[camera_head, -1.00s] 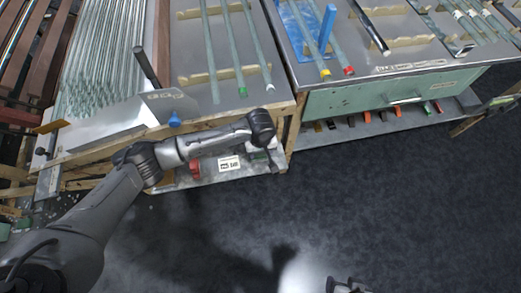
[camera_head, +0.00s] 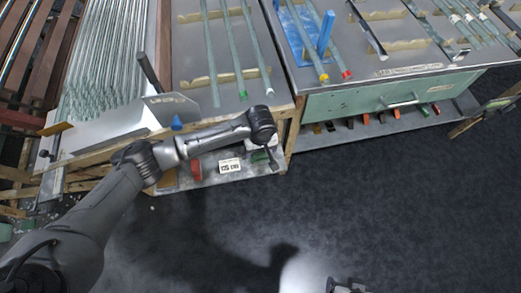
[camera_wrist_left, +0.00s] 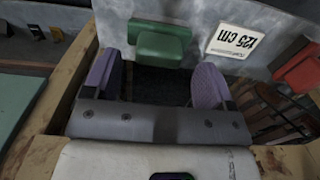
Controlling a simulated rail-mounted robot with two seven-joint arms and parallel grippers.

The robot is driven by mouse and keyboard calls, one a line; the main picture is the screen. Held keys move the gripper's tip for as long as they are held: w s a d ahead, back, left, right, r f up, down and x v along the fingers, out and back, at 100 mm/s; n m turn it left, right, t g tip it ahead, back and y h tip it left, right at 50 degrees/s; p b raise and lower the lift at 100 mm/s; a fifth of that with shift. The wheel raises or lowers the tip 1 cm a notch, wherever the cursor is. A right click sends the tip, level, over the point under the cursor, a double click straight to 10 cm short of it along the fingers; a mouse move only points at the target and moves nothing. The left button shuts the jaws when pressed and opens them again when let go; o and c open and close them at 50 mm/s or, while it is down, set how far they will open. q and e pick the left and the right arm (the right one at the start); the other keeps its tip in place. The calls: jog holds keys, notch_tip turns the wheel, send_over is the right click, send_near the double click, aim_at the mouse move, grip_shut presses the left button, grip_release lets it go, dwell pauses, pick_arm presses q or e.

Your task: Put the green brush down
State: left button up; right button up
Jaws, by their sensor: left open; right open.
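The green brush (camera_wrist_left: 160,43) lies on the grey lower shelf in the left wrist view, just beyond my left gripper (camera_wrist_left: 156,82). The two purple fingertips are apart, with dark space between them. The brush sits ahead of that gap and is not clasped. In the head view the brush (camera_head: 259,157) is a small green patch beside the downturned left gripper (camera_head: 271,161). Only a small part of my right gripper (camera_head: 345,287) shows at the bottom edge; it is open.
A "125 cm" label (camera_wrist_left: 235,41) and a red brush (camera_wrist_left: 303,69) lie to the brush's right in the wrist view. A wooden frame edge (camera_wrist_left: 72,70) is close on the left. Glass tubes (camera_head: 212,55) lie on the bench above. The dark floor is clear.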

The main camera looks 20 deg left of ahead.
pick_arm(q)
notch_tip(320, 180, up, 9)
jog(key=p, duration=0.3)
jog(key=shift+f, duration=0.2)
jog(key=s+d+f+m+t+h, duration=0.1)
jog(key=s+d+f+m+h, duration=0.15)
jog(key=s, duration=0.45)
jog(key=s+d+f+m+t+h, duration=0.1)
jog(key=s+d+f+m, duration=0.2)
jog(key=s, duration=0.4)
jog(key=s+a+r+m+t+y, duration=0.1)
jog(key=s+a+m+y, duration=0.2)
jog(key=s+a, duration=0.9)
jog(key=s, duration=0.3)
jog(key=shift+a+t, duration=0.2)
jog(key=shift+t, duration=0.1)
jog(key=shift+r, duration=0.1)
